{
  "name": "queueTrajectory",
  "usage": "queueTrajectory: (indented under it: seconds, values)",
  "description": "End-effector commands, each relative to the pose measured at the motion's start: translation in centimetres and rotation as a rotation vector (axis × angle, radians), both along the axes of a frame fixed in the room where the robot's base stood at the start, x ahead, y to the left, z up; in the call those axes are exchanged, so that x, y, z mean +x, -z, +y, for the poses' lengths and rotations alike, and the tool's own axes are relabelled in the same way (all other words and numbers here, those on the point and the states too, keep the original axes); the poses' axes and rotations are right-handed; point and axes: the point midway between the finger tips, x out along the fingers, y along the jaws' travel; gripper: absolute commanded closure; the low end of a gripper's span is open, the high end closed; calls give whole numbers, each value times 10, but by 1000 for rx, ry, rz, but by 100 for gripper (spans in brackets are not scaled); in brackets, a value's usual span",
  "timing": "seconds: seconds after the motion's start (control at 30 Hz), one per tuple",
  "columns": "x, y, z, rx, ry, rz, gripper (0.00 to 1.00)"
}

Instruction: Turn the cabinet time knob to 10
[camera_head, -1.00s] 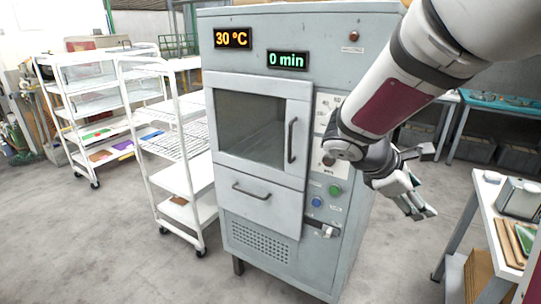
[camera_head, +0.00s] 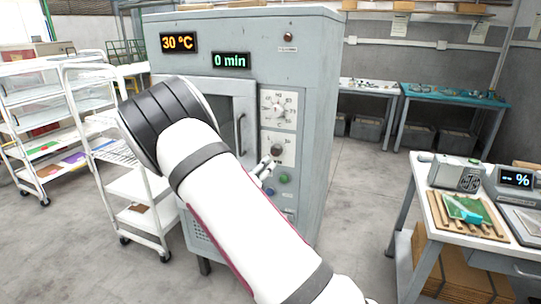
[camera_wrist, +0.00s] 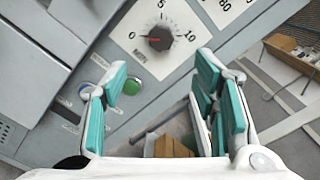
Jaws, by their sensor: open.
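The grey cabinet (camera_head: 240,22) has a time display (camera_head: 231,60) reading 0 min. The dark round time knob (camera_wrist: 160,38) sits on a white plate marked 0, 5 and 10; a reddish mark on it points toward 0. The knob also shows in the head view (camera_head: 277,150), below the larger temperature dial (camera_head: 278,107). My gripper (camera_wrist: 160,68) is open, with teal-padded fingers spread wide and nothing between them. Its tips lie below the knob in the wrist view, apart from it as far as I can tell. In the head view my arm hides much of the cabinet door.
The door handle (camera_head: 240,135) is left of the knob. White rack carts (camera_head: 95,130) stand left. A table (camera_head: 440,235) with equipment stands right. Floor between is clear.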

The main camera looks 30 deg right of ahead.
Motion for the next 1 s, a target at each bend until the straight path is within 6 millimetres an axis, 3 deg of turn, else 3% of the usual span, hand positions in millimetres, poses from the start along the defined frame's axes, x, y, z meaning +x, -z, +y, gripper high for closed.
queueTrajectory:
  seconds: [0.6,1.0]
  values:
    - [65,0,-87,2,6,-3,46]
    - [80,0,-105,4,4,-2,46]
